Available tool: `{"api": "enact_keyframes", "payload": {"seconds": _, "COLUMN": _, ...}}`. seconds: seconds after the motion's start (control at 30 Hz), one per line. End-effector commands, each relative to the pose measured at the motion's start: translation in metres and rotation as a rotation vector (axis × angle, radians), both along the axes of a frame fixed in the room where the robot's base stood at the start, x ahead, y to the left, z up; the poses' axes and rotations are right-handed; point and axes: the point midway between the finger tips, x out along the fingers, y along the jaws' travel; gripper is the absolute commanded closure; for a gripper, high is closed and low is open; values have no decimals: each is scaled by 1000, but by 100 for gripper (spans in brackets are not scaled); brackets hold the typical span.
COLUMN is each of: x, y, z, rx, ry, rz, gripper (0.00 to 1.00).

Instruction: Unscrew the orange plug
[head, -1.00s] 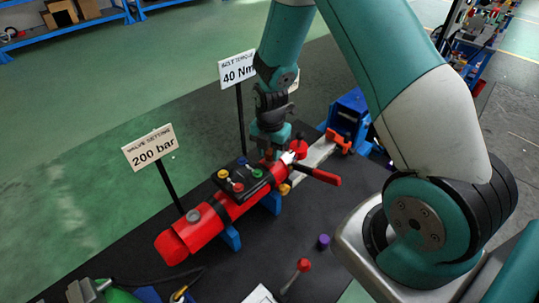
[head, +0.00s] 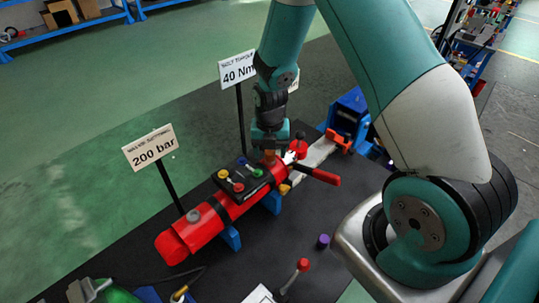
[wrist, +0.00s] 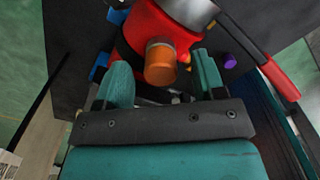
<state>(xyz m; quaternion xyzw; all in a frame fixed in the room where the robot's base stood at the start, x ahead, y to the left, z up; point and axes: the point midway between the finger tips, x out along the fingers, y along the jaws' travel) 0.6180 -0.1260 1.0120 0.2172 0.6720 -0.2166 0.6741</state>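The orange plug (wrist: 160,62) is a short cylinder standing out of the red cylinder body (wrist: 170,24). In the wrist view it lies between the two teal fingers of my gripper (wrist: 162,78), with a clear gap on both sides. My gripper is open and holds nothing. In the head view my gripper (head: 269,146) is just above the far right end of the red body (head: 205,228). The orange plug (head: 268,156) shows there only as a small patch under the fingers, largely hidden.
A red-handled lever (head: 322,175) sticks out right of the plug. A block with coloured knobs (head: 240,180) sits on the body close to its left. Signs on posts, 40 Nm (head: 238,70) and 200 bar (head: 150,148), stand behind. A purple cap (head: 323,241) lies on the black mat.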

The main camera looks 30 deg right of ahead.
Motion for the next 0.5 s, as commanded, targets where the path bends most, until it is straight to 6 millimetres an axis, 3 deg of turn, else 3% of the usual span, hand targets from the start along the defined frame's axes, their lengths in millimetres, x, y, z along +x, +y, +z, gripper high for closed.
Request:
{"api": "enact_keyframes", "payload": {"seconds": 0.17, "x": -1, "y": 0, "z": -1, "rx": 0, "ry": 2, "rz": -1, "gripper": 37}}
{"api": "enact_keyframes", "payload": {"seconds": 0.2, "x": -1, "y": 0, "z": -1, "rx": 0, "ry": 2, "rz": -1, "gripper": 46}}
{"api": "enact_keyframes", "payload": {"seconds": 0.5, "x": -1, "y": 0, "z": -1, "rx": 0, "ry": 4, "rz": -28, "gripper": 46}}
